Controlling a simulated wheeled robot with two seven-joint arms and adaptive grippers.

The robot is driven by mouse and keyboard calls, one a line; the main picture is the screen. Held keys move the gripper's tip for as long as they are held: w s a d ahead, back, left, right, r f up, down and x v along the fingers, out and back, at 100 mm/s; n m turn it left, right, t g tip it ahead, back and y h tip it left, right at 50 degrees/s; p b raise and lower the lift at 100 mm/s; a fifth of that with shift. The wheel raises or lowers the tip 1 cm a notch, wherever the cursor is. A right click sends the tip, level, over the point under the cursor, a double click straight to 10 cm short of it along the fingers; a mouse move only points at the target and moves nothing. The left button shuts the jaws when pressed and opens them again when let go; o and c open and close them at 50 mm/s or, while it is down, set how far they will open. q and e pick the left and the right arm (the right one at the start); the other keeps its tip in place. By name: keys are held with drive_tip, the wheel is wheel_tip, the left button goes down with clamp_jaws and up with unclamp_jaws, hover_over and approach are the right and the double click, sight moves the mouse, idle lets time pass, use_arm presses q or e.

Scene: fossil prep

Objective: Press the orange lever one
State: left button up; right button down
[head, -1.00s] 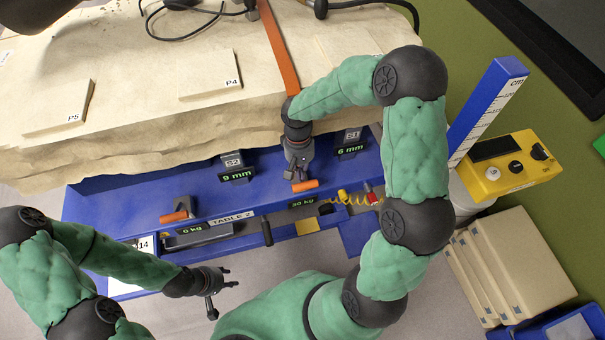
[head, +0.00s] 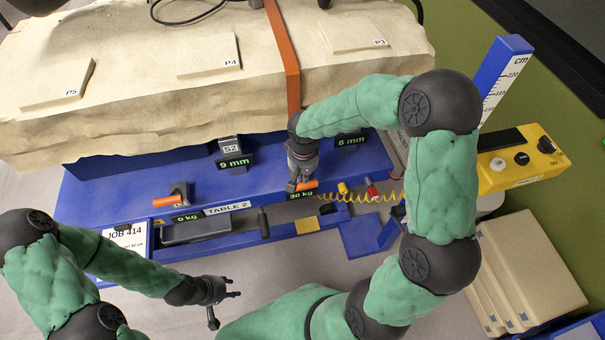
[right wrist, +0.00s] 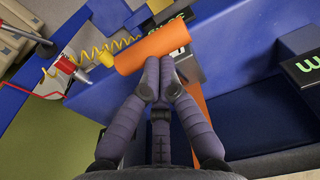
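An orange lever (head: 305,186) sits on the blue table's front side above a display reading 30 kg (head: 301,194). A second orange lever (head: 170,200) is further left, near a display reading 0 kg (head: 186,217). My right gripper (head: 293,187) is at the right-hand lever. In the right wrist view its fingertips (right wrist: 160,68) are together, at the edge of the orange lever (right wrist: 150,48), with nothing visible between them; whether they touch it is unclear. My left gripper (head: 226,303) has its fingers apart, empty, in front of the table.
A pale slab (head: 150,100) with an orange strap (head: 284,60) lies over the blue table (head: 110,195). Displays read 9 mm (head: 235,164) and 6 mm (head: 351,141). A yellow coiled cable (head: 375,198), yellow box (head: 520,160) and blue height scale (head: 497,75) are to the right.

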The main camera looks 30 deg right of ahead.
sight(304, 186)
use_arm(q)
drive_tip(key=shift+f+b, duration=0.9)
drive_tip(key=shift+f, duration=0.1)
use_arm(e)
drive_tip(key=shift+s+a+f, duration=0.15)
drive_tip(key=shift+s+f, duration=0.3)
drive_tip(key=shift+f, duration=0.2)
drive_tip(key=shift+s+a+f, duration=0.1)
drive_tip(key=shift+s+f, duration=0.3)
drive_tip(key=shift+f, duration=0.25)
